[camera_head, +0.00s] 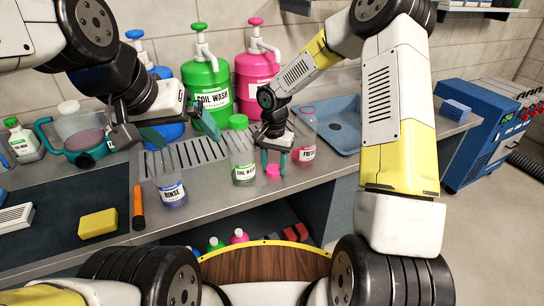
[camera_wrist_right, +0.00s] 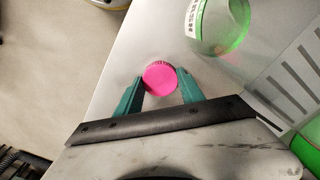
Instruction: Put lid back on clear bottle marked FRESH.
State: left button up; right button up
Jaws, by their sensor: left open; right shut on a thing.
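The clear bottle marked FRESH (camera_head: 308,154) stands upright on the counter with an uncovered pink-rimmed mouth. My right gripper (camera_head: 274,164) points down just left of it, between it and the clear bottle with a green-lettered label (camera_head: 243,168). Its teal fingers are shut on the pink lid (camera_head: 272,171). The lid also shows between the fingertips in the right wrist view (camera_wrist_right: 160,77); whether it touches the counter is unclear. My left gripper (camera_head: 178,131) is open and empty above the slotted drain, away from the lid. The FRESH bottle is not visible in the wrist view.
A RINSE bottle (camera_head: 172,187) stands at the front left of the slotted drain (camera_head: 190,153). Green (camera_head: 205,85) and pink (camera_head: 258,77) pump jugs stand behind. A blue-grey tray (camera_head: 342,136) lies right of FRESH. The counter's front edge is close to the lid.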

aim_at(274, 169)
jog(key=shift+r, duration=0.1)
notch_tip(274, 169, up, 18)
jog(key=shift+f, duration=0.1)
dwell(0.5)
dwell(0.4)
